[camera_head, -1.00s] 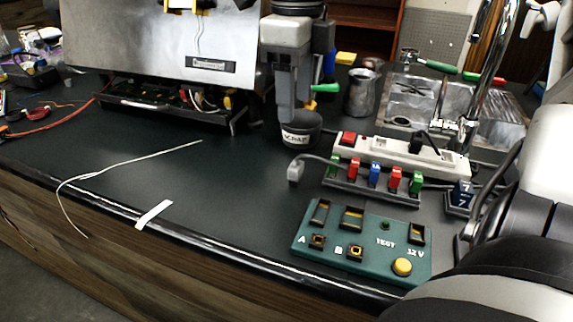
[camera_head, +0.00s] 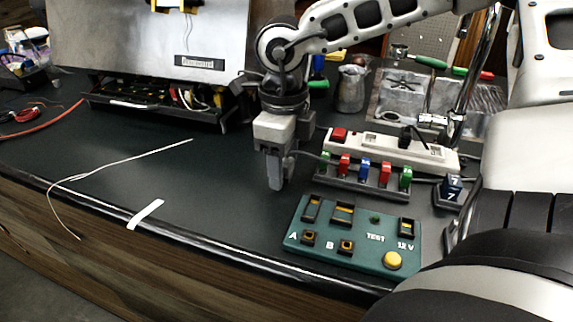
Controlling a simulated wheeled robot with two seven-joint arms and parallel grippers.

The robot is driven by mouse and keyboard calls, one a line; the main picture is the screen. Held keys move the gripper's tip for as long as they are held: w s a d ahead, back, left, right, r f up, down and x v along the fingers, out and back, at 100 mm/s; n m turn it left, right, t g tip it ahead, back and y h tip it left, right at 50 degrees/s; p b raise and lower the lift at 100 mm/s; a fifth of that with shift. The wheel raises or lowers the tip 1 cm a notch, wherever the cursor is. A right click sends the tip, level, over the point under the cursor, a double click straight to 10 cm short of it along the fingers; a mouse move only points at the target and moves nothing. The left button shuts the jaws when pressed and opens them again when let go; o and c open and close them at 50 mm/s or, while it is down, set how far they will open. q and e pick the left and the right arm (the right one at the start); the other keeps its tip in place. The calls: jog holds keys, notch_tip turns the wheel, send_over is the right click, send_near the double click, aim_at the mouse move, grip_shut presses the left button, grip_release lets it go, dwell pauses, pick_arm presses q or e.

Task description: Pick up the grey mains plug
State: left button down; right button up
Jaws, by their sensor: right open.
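My right gripper (camera_head: 275,180) points straight down over the dark bench, its fingertips low at the left end of the rack of coloured plugs. It is open. The grey mains plug is hidden behind or between the fingers, so I cannot tell whether they touch it. Its grey cable (camera_head: 309,156) runs from the fingers toward the rack. My left gripper is not in view.
The rack (camera_head: 362,187) and a white power strip (camera_head: 385,150) stand just right of the gripper. A green test panel (camera_head: 350,235) lies in front.

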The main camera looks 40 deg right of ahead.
jog(key=shift+c, duration=0.3)
jog(key=c, duration=1)
jog(key=shift+r, duration=0.1)
